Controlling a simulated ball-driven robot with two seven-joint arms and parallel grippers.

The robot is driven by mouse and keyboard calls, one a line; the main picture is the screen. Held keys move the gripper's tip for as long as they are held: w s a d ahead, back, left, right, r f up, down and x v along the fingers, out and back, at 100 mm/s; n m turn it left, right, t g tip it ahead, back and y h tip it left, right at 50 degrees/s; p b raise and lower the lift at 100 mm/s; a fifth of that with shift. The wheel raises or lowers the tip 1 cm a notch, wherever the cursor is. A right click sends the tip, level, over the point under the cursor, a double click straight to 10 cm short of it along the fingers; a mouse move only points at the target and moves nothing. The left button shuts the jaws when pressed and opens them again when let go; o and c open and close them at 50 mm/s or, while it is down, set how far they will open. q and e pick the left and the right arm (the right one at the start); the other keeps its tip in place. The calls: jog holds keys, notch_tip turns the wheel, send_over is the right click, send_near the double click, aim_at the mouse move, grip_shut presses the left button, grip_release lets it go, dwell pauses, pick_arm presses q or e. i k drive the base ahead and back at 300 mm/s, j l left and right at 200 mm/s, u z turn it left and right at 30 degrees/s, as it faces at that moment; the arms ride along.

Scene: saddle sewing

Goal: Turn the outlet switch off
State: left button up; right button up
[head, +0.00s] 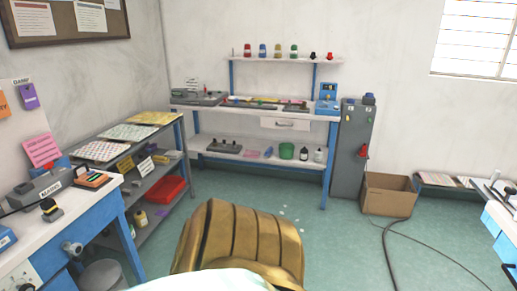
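I cannot pick out an outlet switch for certain in the head view. Neither of my grippers is in view.
A ribbed golden-brown padded form (240,240) fills the bottom middle. A shelf rack (150,195) with a red bin (167,188) stands at left. A workbench (255,112) stands at the back. A cardboard box (388,194) and a dark cable (430,252) lie on the green floor (340,250).

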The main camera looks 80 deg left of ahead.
aim_at(50, 166)
jog(key=u, duration=4.35)
jog(key=i+l, duration=0.85)
jog(key=i+l+z, duration=0.05)
jog(key=i, duration=0.05)
